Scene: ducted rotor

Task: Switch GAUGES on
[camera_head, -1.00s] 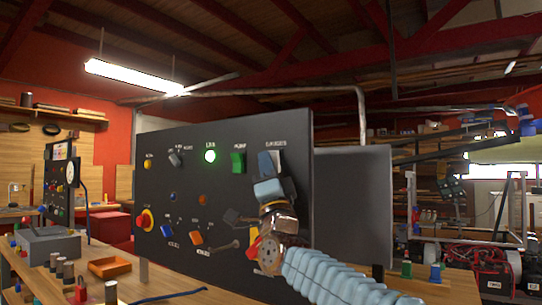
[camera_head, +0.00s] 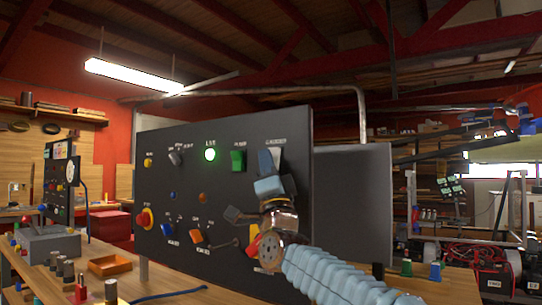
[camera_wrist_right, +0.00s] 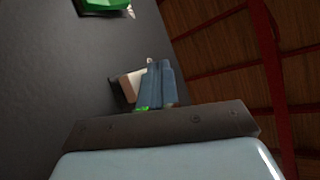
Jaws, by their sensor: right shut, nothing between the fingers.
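The dark control panel (camera_head: 225,125) stands upright on the bench. At its upper right is a pale rocker switch (camera_head: 278,156) under a blurred label that I cannot read surely as GAUGES. My right gripper (camera_head: 265,162) is shut and empty, its blue fingers in front of this switch and hiding part of it. In the right wrist view the shut fingertips (camera_wrist_right: 156,84) are beside the pale rocker (camera_wrist_right: 130,85), close to the panel face; I cannot tell whether they touch. The rocker's position is not clear. My left gripper is not in view.
Left of the pale switch are a green rocker (camera_head: 238,160) and a lit green lamp (camera_head: 210,154). Below are an orange switch (camera_head: 196,237), a dark lever (camera_head: 232,214) and a red-yellow stop button (camera_head: 146,218). An orange tray (camera_head: 110,265) lies on the bench.

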